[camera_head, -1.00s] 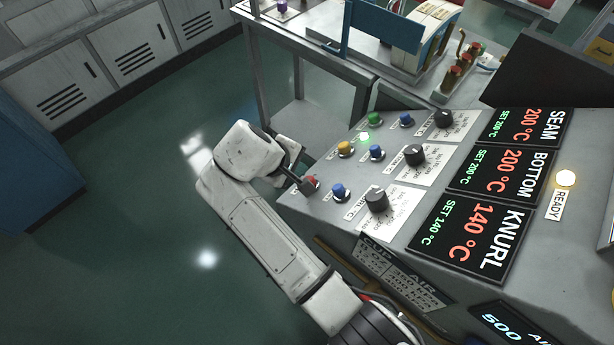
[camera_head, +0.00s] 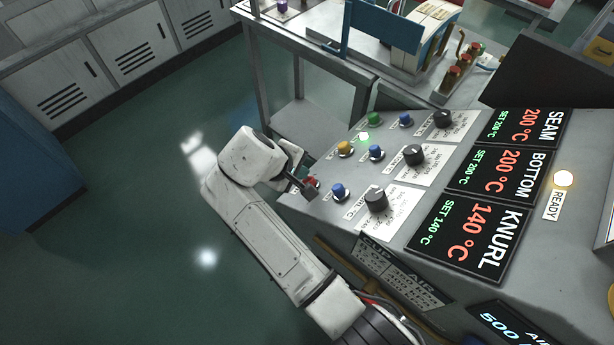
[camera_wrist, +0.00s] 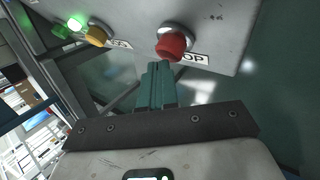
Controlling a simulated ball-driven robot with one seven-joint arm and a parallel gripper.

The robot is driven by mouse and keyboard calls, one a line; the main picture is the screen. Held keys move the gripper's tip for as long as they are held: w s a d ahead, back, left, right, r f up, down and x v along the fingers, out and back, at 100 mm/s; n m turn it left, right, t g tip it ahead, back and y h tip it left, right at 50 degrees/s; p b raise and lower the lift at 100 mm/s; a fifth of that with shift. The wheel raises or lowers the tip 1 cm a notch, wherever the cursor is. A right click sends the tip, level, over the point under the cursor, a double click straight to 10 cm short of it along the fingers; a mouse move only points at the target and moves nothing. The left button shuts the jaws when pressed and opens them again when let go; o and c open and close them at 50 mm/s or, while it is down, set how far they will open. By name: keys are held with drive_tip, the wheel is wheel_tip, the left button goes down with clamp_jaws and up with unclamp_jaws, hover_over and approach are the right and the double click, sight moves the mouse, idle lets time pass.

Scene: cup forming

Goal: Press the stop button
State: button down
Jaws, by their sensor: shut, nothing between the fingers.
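The red stop button (camera_head: 314,181) sits near the left edge of the sloping grey control panel, partly hidden by my fingers. In the wrist view the red button (camera_wrist: 172,46) stands out from its silver collar, beside a white label whose visible letters end in "OP". My gripper (camera_head: 310,191) is shut and empty, its fingertips right at the button. In the wrist view the closed fingertips (camera_wrist: 159,70) end just below and slightly left of the red cap. I cannot tell whether they touch it.
A blue button (camera_head: 339,190) and a black knob (camera_head: 376,199) are close by on the panel. Yellow (camera_head: 345,149) and green (camera_head: 375,118) buttons lie farther up, with a lit green lamp (camera_head: 364,137). The READY lamp (camera_head: 564,179) is lit. Open floor lies left.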

drive_tip(key=shift+s+d+f, duration=0.15)
drive_tip(key=shift+f, duration=0.1)
idle(0.5)
drive_tip(key=shift+r, duration=0.1)
drive_tip(key=shift+w+a+r+p, duration=0.35)
drive_tip(key=shift+a+r+p, duration=0.15)
drive_tip(key=shift+r, duration=0.15)
drive_tip(key=r, duration=0.1)
drive_tip(key=w+a+r+p, duration=0.1)
drive_tip(key=a+r, duration=0.1)
drive_tip(key=r, duration=0.1)
drive_tip(key=shift+w+a, duration=0.1)
drive_tip(key=shift+w, duration=0.3)
idle(0.9)
